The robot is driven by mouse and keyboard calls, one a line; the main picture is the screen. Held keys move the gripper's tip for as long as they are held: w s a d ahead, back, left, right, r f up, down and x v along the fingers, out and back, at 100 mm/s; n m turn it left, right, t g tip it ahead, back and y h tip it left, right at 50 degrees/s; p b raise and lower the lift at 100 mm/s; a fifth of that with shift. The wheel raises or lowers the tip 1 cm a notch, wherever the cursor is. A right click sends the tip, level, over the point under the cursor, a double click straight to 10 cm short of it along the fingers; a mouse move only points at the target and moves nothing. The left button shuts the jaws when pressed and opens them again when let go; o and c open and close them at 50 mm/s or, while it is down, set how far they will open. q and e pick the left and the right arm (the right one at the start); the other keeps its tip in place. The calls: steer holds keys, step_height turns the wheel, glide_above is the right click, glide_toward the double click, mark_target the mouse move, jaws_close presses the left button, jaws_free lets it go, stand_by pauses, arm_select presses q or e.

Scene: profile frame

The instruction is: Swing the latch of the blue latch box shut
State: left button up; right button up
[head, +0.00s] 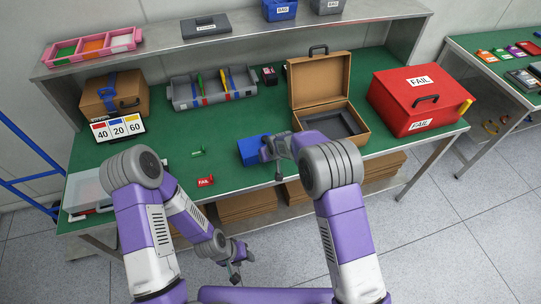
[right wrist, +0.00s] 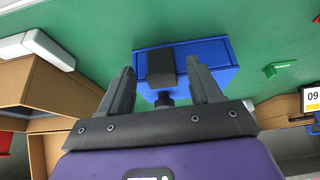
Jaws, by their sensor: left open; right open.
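The blue latch box (head: 252,150) stands near the front edge of the green table, partly hidden behind my right gripper (head: 272,158). In the right wrist view, the blue box (right wrist: 212,50) has a dark block with a short knob, apparently the latch (right wrist: 161,68), on its near side. My right gripper (right wrist: 160,75) is open, with one finger on each side of this dark part. I cannot tell whether a finger touches it or how far the latch is swung. My left gripper (head: 235,268) is open and empty, hanging low in front of the table.
An open brown case (head: 318,85) and a red FAIL toolbox (head: 415,98) stand to the right of the blue box. A grey bin (head: 213,92) is behind. A small red FAIL tag (head: 205,182) and a green piece (head: 197,152) lie left, with bare green table between.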

steer(key=v, duration=0.7)
steer(key=shift+p, duration=0.3)
steer(key=shift+s, duration=0.1)
steer(key=s+d+f+m+g, duration=0.2)
steer(key=s+d+f, duration=0.2)
steer(key=s+f, duration=0.35)
steer(key=s+d+f+m+g, duration=0.1)
steer(key=s+d+f, duration=0.4)
steer(key=s+f, duration=0.25)
steer(key=s+f+m+y, duration=0.1)
steer(key=s, duration=0.6)
steer(key=s+f+m+g+y, duration=0.1)
steer(key=s+f+m, duration=0.1)
steer(key=s, duration=0.6)
steer(key=shift+s+d+f+m+g, duration=0.15)
steer(key=shift+d+f+m+g, duration=0.1)
steer(key=shift+f+m+g, duration=0.1)
